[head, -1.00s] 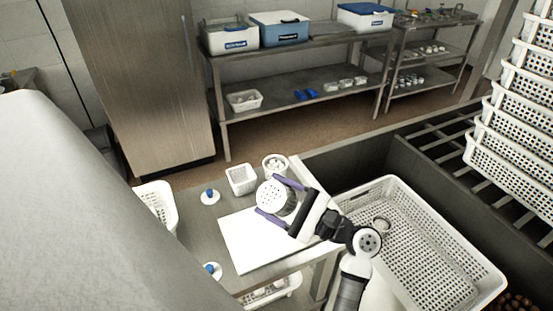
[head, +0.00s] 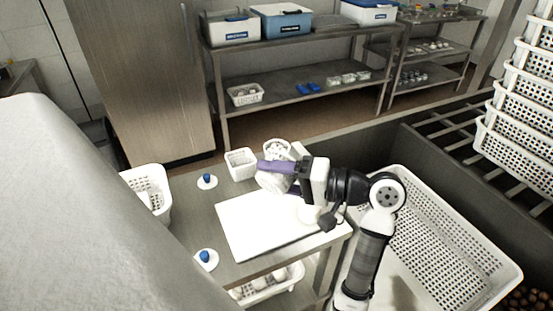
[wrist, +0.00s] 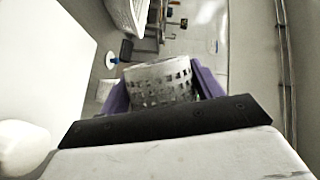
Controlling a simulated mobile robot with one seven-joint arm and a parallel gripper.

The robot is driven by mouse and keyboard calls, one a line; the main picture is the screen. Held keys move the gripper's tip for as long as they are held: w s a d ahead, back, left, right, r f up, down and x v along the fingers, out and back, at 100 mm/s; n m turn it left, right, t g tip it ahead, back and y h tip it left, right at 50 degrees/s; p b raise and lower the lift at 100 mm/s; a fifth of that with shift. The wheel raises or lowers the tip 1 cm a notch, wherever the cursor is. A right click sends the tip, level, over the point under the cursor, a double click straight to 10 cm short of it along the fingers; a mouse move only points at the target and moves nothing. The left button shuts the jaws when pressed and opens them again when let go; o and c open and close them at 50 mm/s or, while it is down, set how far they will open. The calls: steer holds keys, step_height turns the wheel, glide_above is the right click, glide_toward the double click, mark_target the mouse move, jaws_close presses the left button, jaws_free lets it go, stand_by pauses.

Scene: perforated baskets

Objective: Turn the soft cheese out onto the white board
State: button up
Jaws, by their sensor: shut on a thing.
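My gripper (head: 283,178), with purple fingers, is shut on a white perforated mould (head: 268,182). It holds the mould tilted on its side above the far edge of the white board (head: 250,228). The wrist view shows the holed wall of the mould (wrist: 160,84) between the fingers. A smooth, rounded white lump (wrist: 20,146), which looks like the soft cheese, shows at the lower left of the wrist view against the board. In the head view a white shape (head: 309,213) shows under my wrist at the board's right. The inside of the mould is hidden.
A small square basket (head: 241,164) and a round tub (head: 277,148) stand behind the board. Two blue-knobbed white discs (head: 207,181) lie left of it, near a white basket (head: 150,190). A large perforated crate (head: 440,230) stands to the right.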

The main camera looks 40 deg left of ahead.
steer(key=n+t+b, duration=0.1)
steer(key=n+b, duration=0.1)
steer(key=b, duration=0.1)
steer(key=r+n+h+b, duration=0.1)
steer(key=n+b, duration=0.1)
steer(key=b, duration=0.1)
steer(key=shift+n+t, duration=0.4)
steer(key=f+n+t+b, duration=0.1)
steer(key=b, duration=0.1)
steer(key=f+n+t+b, duration=0.1)
steer(key=n+b, duration=0.1)
steer(key=f+n+t+b, duration=0.1)
steer(key=b, duration=0.1)
steer(key=shift+w+f+n+b, duration=0.25)
steer(key=shift+f+n+b, duration=0.05)
steer(key=shift+b, duration=0.05)
steer(key=shift+f+n+t+b, duration=0.35)
steer(key=shift+n+b, duration=0.25)
steer(key=shift+b, duration=0.2)
steer(key=shift+r, duration=0.1)
